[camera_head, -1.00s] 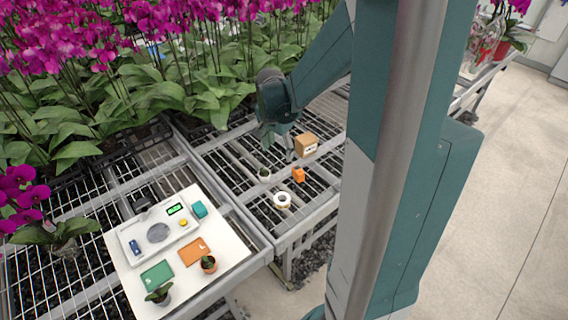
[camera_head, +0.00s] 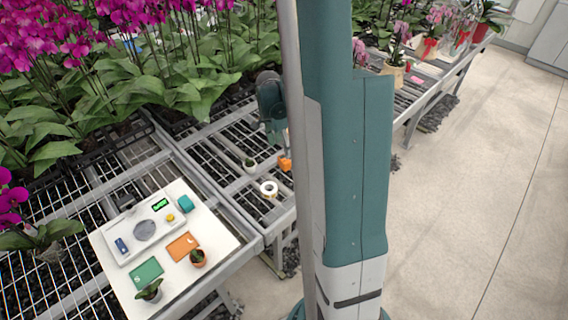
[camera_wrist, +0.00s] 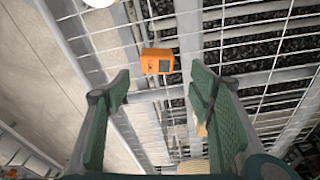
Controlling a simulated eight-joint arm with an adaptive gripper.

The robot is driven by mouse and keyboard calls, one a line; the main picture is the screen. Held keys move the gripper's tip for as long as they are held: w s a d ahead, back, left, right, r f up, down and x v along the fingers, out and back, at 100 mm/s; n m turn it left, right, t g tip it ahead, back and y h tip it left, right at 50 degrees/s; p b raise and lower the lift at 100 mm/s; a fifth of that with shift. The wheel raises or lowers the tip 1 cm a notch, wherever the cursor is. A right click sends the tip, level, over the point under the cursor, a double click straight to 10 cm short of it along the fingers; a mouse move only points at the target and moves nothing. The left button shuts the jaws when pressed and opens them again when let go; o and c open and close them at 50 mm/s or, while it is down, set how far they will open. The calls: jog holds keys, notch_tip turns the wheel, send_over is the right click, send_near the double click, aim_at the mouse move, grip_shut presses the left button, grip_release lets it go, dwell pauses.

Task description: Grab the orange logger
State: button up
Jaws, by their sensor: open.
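The orange logger (camera_head: 285,163) sits on the wire bench, partly hidden by my column in the head view. In the wrist view the orange logger (camera_wrist: 157,62) shows whole, with a small grey screen on its face. My gripper (camera_wrist: 160,80) is open and empty, with its two green fingers spread. The logger appears between and just beyond the fingertips, with no visible contact. In the head view my gripper (camera_head: 277,138) is close above the logger, partly behind my column.
A white ring-shaped roll (camera_head: 268,189) and a small potted plant (camera_head: 249,164) stand near the logger. A white board (camera_head: 215,256) to the left holds a scale (camera_head: 145,230), an orange card (camera_head: 183,246), a green card (camera_head: 146,273) and small pots. Orchids crowd the back.

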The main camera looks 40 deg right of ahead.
aim_at(284, 158)
jog(key=shift+s+d+f, duration=0.1)
jog(key=shift+d+f, duration=0.1)
jog(key=shift+f, duration=1.05)
jog(key=shift+s+d+f+b, duration=0.15)
jog(key=shift+f+b, duration=0.35)
jog(key=shift+f, duration=0.8)
jog(key=shift+s+d+f+b, duration=0.15)
jog(key=shift+f+b, duration=0.3)
jog(key=shift+f, duration=0.85)
jog(key=shift+a, duration=0.1)
jog(key=shift+c, duration=0.5)
jog(key=c, duration=0.9)
